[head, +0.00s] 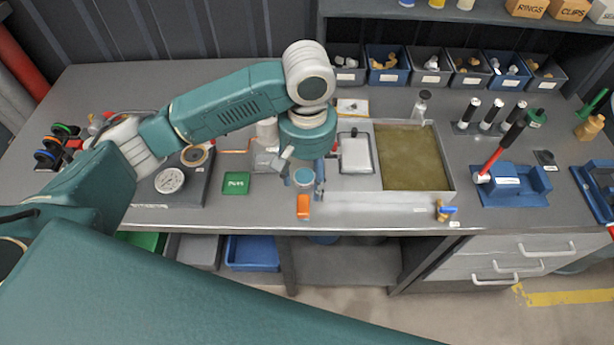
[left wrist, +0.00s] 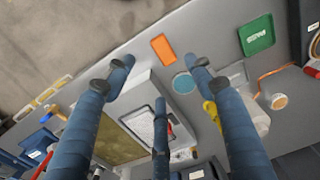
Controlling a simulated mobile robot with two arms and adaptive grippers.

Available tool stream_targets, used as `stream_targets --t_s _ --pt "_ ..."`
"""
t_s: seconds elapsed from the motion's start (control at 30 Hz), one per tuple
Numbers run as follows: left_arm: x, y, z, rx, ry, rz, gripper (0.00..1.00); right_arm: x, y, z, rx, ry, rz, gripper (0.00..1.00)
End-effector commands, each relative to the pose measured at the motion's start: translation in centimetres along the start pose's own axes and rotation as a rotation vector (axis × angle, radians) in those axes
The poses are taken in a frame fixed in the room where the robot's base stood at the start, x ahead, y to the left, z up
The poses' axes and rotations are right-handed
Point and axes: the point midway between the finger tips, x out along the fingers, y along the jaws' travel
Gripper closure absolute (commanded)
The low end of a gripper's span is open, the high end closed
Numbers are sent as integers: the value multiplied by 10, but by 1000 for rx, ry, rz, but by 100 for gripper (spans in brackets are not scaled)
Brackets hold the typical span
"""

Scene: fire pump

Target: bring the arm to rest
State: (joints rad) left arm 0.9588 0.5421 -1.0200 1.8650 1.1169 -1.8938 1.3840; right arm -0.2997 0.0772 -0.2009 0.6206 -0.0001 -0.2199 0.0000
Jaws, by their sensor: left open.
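My left arm reaches in from the left over the grey workbench (head: 340,212), its wrist bent downward. My left gripper (head: 303,172) hangs over the bench's front middle, pointing down, with its fingers spread. In the left wrist view the blue fingers of the gripper (left wrist: 160,80) stand wide apart with nothing held between them. A round light-blue-topped item (head: 303,178) shows among the fingers in the head view; in the left wrist view it (left wrist: 183,83) lies beyond them, near one fingertip. My right gripper is not in view.
An orange block (head: 303,207) lies near the front edge. A green tray (head: 236,184) is to the left, a metal basin with a murky floor (head: 412,155) to the right. A blue fixture with a red-handled tool (head: 515,188) stands farther right. Parts bins (head: 430,68) line the back.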

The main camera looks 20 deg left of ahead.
Motion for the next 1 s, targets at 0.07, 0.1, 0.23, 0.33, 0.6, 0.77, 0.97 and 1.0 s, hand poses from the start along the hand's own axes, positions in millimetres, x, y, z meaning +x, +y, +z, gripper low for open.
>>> stream_targets --t_s 0.07,0.1,0.23,0.33,0.6,0.77,0.97,1.0 --pt "-1 0 0 0 0 1 46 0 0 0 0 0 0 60" --pt "-2 0 0 0 0 1 46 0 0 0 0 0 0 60" --pt "-2 0 0 0 0 1 46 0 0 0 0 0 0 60" --pt "-1 0 0 0 0 1 46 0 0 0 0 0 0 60" --pt "3 4 4 20 -1 13 46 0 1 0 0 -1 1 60" --pt "26 27 30 142 -1 101 46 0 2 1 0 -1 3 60" --pt "56 59 70 324 61 280 46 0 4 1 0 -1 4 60" --pt "60 61 77 347 79 309 46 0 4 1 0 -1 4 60"
